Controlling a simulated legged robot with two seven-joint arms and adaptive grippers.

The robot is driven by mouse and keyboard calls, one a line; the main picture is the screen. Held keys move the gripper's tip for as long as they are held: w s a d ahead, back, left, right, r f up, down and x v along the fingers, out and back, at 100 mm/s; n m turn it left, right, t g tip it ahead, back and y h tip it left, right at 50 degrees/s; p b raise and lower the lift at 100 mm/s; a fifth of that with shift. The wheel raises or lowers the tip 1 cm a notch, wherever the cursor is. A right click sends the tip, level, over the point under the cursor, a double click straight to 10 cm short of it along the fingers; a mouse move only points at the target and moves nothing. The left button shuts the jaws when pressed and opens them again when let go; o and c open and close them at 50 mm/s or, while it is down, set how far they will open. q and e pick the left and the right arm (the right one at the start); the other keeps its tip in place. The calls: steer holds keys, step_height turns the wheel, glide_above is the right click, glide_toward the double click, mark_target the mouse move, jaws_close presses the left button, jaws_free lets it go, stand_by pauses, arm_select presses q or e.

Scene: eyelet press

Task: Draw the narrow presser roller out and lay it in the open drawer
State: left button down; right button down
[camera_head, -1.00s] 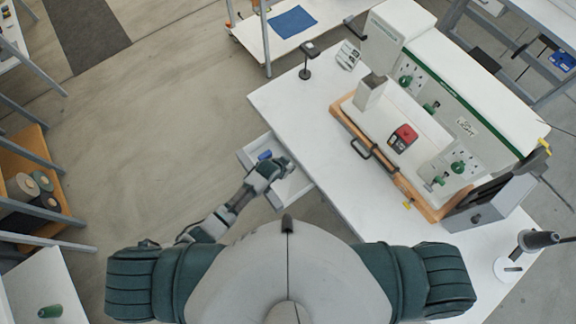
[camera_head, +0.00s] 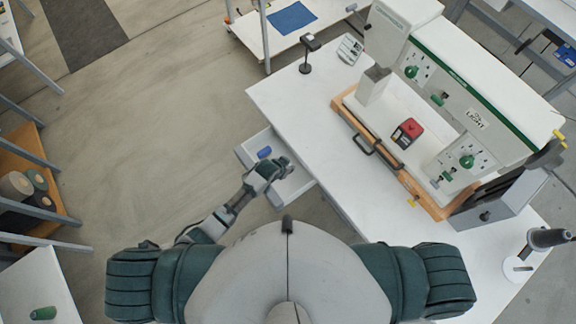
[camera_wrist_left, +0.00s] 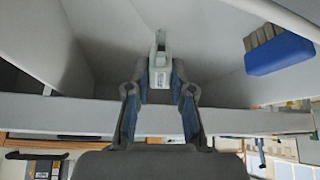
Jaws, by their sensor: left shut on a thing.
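The open drawer (camera_head: 297,186) sticks out from the left side of the white table. My left gripper (camera_head: 279,165) is over the drawer, reaching inside its outline. In the left wrist view, the gripper (camera_wrist_left: 160,82) is shut on a small pale grey-green piece with a forked end, which I take to be the narrow presser roller (camera_wrist_left: 160,62). The drawer's wall (camera_wrist_left: 235,121) crosses below the fingertips there. I cannot tell whether the roller touches the drawer floor. In the head view the roller is hidden by the gripper. My right gripper is not in view.
A blue brush-like block (camera_head: 265,153) lies in the drawer close to my left gripper; it also shows in the left wrist view (camera_wrist_left: 280,54). The large white and green press (camera_head: 478,100) stands on the table (camera_head: 352,195), with a red item (camera_head: 408,131) at its wooden-edged bed.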

arm_select(q)
steer(key=c, duration=0.9)
jaws_free()
steer(key=shift+c, duration=0.2)
steer(key=shift+s+r, duration=0.1)
steer(key=v, duration=1.1)
steer(key=shift+a+r, duration=0.2)
steer(key=shift+r, duration=0.1)
